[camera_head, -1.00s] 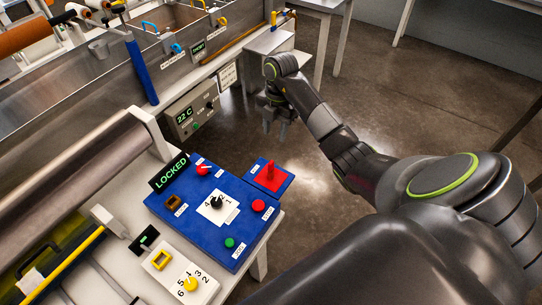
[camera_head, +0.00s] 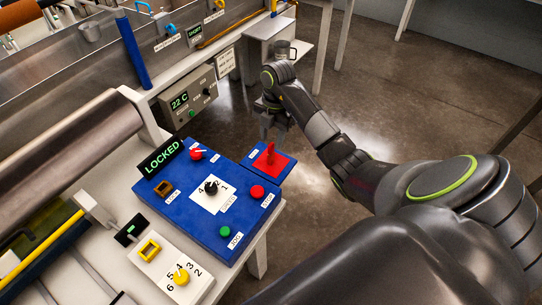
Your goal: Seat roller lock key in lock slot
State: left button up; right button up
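A red key (camera_head: 270,153) with an upright handle stands on a red pad (camera_head: 279,167) set in a small blue holder (camera_head: 256,171) at the right of the blue control panel (camera_head: 205,233). My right gripper (camera_head: 273,133) points down just behind and above the red key. Its fingers look apart, with nothing seen between them. A brown square socket (camera_head: 163,188) lies on the panel near the green LOCKED sign (camera_head: 161,157). I cannot tell which is the lock slot. My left gripper is out of view.
A metal roller (camera_head: 75,150) and bath lie to the left. A 22 C box (camera_head: 190,97) stands behind. Open floor lies to the right.

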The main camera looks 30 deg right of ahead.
aim_at(271, 144)
jog(key=f, duration=0.1)
jog(key=b, duration=0.1)
jog(key=f+b, duration=0.1)
jog(key=shift+s+a+f, duration=0.15)
jog(key=shift+a+f, duration=0.1)
jog(key=shift+f, duration=0.1)
jog(key=shift+a+f, duration=0.1)
jog(key=shift+f, duration=1)
grip_shut()
